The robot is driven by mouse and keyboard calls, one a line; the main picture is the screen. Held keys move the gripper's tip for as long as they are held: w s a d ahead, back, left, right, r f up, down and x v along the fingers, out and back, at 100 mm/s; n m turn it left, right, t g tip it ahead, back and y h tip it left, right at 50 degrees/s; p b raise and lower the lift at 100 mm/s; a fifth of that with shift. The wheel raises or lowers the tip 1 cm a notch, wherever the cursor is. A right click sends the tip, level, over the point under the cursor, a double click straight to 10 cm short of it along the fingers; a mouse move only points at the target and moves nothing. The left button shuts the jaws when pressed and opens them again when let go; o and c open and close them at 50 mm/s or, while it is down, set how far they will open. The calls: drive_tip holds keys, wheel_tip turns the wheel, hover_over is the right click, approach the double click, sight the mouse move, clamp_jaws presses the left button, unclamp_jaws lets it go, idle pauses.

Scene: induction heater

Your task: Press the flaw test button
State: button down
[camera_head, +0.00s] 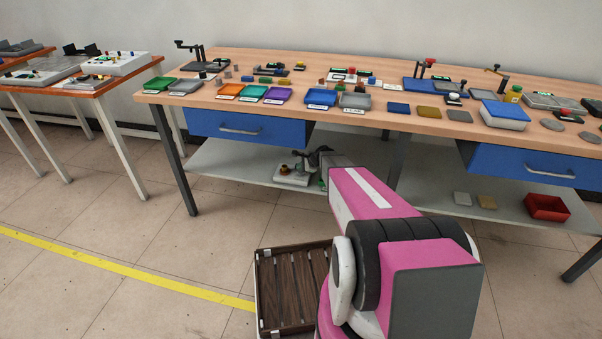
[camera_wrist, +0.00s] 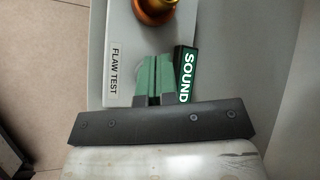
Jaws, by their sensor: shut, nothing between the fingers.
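A light panel (camera_wrist: 118,30) with a "FLAW TEST" label (camera_wrist: 114,70) fills the upper middle of the wrist view. My gripper (camera_wrist: 153,62) is shut and empty, its green fingertips over the panel just right of that label. The flaw test button is not clearly visible; a pale rounded edge shows beside the left fingertip, and the fingers hide the rest. A black and green "SOUND" sign (camera_wrist: 185,74) is close on the right of the fingers. I cannot tell whether the fingertips touch the panel. In the head view the device (camera_head: 291,175) sits on the lower shelf.
A copper-coloured round part (camera_wrist: 155,8) stands on the panel beyond the fingertips. In the head view, the workbench top (camera_head: 340,118) with blue drawers (camera_head: 240,128) overhangs the shelf (camera_head: 235,165). A red bin (camera_head: 547,207) is on the shelf at right.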

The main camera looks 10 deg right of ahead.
drive_tip(key=shift+r, duration=0.35)
drive_tip(key=shift+r, duration=2.55)
